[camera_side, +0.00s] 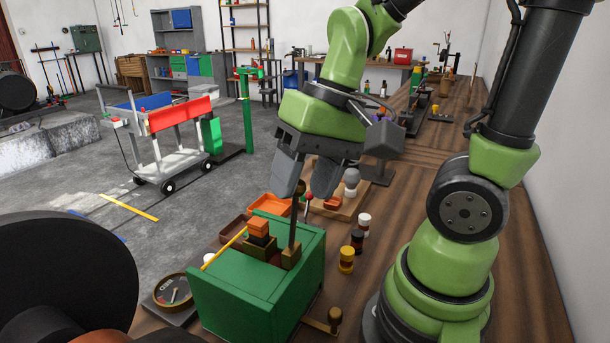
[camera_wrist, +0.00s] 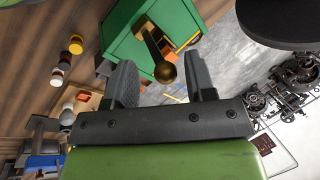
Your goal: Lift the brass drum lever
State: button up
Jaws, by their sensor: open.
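A green box (camera_side: 240,292) stands on the wooden bench in the side view, and it also shows at the top of the wrist view (camera_wrist: 165,25). A dark lever (camera_side: 293,228) with a round brass knob (camera_wrist: 166,72) rises steeply from a brown block on the box top. My gripper (camera_side: 302,188) is open above the box, fingers pointing down. In the wrist view my gripper (camera_wrist: 160,68) has a finger on each side of the knob, with gaps showing; contact is not visible. A second lever with a brass knob (camera_side: 335,315) sticks out low beside the box.
A yellow rod (camera_side: 224,249) and an orange-topped block (camera_side: 258,232) are on the box. A round gauge (camera_side: 174,291) sits left of it. Yellow (camera_side: 346,260), black and white-topped jars stand to the right. Orange and brown trays lie behind.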

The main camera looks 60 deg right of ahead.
jog(key=shift+r, duration=0.1)
jog(key=v, duration=0.9)
jog(key=shift+d+r, duration=0.2)
jog(key=shift+r, duration=0.1)
jog(key=shift+s, duration=0.15)
jog(key=f+t, duration=0.1)
jog(key=a+n+t, duration=0.1)
jog(key=t, duration=0.1)
jog(key=s+a+f+n+t+h, duration=0.1)
jog(key=shift+a+f+t, duration=0.1)
jog(key=shift+f+t, duration=0.2)
jog(key=shift+t, duration=0.1)
